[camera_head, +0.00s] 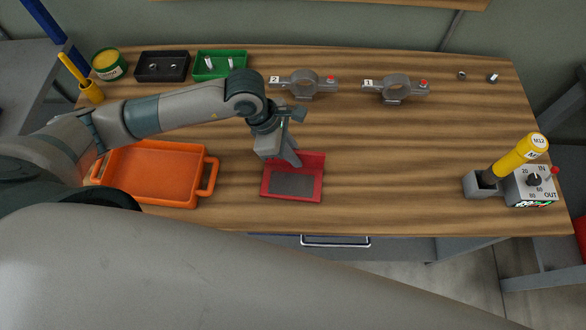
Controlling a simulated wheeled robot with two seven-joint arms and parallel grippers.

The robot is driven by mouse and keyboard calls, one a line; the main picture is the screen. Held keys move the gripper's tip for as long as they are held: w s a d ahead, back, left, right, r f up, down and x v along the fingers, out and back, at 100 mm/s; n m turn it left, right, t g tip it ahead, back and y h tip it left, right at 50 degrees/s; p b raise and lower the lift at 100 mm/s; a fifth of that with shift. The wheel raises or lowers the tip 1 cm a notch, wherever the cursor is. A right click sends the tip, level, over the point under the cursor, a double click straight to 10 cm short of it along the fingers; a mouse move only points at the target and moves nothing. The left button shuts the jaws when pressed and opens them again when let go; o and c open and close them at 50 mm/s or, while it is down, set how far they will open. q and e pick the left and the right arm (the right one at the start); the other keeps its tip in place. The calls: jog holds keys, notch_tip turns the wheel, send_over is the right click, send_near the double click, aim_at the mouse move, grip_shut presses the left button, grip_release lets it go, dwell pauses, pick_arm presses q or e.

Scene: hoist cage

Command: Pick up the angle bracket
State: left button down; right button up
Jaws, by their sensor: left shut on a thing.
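My left gripper (281,150) is over the back left part of a small red tray (311,163) with a dark grey mat in it. It points down and is shut on a grey angle bracket (290,148), which is largely hidden by the gripper and hard to tell apart from it. I cannot tell whether the bracket still touches the tray. My right gripper is not in view.
An orange tray (214,176) lies left of the red one, under my left arm. Two ring clamps (300,84) (394,88), a green tray (219,77) and a black tray (161,79) stand at the back. A yellow-handled tool (520,152) stands at the right. The middle right is clear.

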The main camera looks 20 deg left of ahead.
pick_arm(q)
jog(key=shift+w+r, duration=0.1)
jog(key=shift+r, duration=0.05)
jog(key=shift+r+b, duration=0.5)
jog(key=shift+r, duration=0.15)
notch_tip(320, 180, up, 3)
jog(key=shift+f+b, duration=0.15)
jog(key=shift+b, duration=0.6)
notch_tip(320, 180, up, 2)
jog(key=b, duration=0.2)
send_over(290, 179)
jog(key=s+r+p, duration=0.5)
jog(key=s+p, duration=0.2)
jog(key=p, duration=0.5)
jog(key=shift+s+d, duration=0.1)
jog(key=shift+f, duration=0.15)
